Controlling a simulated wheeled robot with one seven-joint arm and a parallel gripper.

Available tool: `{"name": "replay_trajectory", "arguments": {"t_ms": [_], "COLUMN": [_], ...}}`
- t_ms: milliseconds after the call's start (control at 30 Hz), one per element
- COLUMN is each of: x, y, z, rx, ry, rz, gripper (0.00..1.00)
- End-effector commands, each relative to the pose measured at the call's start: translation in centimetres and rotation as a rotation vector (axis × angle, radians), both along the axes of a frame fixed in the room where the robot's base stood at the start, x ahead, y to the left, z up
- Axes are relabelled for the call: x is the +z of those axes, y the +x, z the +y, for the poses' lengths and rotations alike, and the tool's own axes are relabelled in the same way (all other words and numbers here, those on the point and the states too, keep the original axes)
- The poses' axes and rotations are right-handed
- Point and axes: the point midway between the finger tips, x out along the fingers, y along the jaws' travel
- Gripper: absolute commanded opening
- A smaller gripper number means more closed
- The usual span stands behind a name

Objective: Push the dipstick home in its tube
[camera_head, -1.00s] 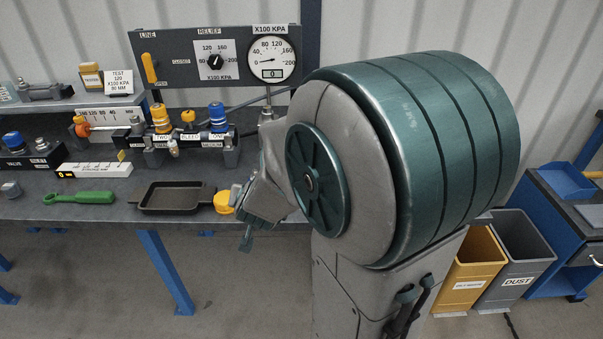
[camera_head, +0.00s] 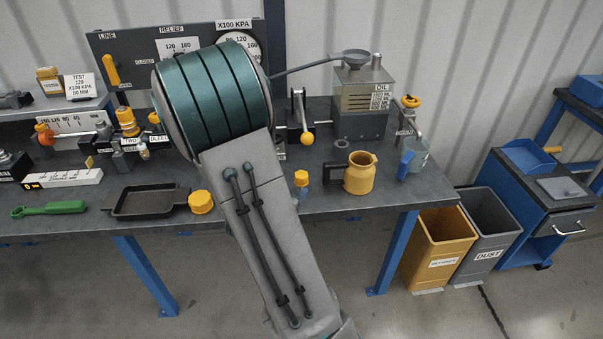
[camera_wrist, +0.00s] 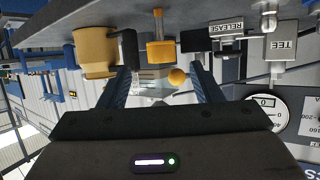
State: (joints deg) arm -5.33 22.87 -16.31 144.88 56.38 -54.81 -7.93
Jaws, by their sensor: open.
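An orange-topped piece (camera_head: 411,101) on a slim grey stem stands at the right of the oil unit (camera_head: 361,122). It looks like the dipstick in its tube, with a small label below. How far it sits in is too small to tell. In the wrist view, which looks upside down, my gripper (camera_wrist: 161,70) is open, with its two dark blue fingers apart and nothing between them. It faces the bench near the yellow jug (camera_wrist: 95,52). In the head view my arm hides the gripper. I cannot make out the dipstick in the wrist view.
The yellow jug (camera_head: 360,172), a lever with an orange ball (camera_head: 307,139) and a small orange-capped piece (camera_head: 301,178) stand left of the dipstick. A clear cup with a blue handle (camera_head: 415,157) stands just below it. A black tray (camera_head: 145,203) lies left.

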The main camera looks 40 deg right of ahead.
Motion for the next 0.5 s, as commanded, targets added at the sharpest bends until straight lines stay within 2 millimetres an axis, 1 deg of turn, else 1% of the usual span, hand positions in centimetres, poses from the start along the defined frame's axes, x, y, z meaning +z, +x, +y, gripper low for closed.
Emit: {"name": "replay_trajectory", "arguments": {"t_ms": [100,200,300,500], "x": [-1.0,-1.6,-2.1,-2.4], "y": [1.0,1.8,2.3,2.8], "z": [-2.1,-3.4,-4.3,-5.2], "rx": [-0.005,-0.002,-0.001,-0.001], "ry": [-0.001,0.001,0.000,0.001], "rz": [0.002,0.001,0.002,0.001], "gripper": [0.59,0.59,0.59,0.59]}}
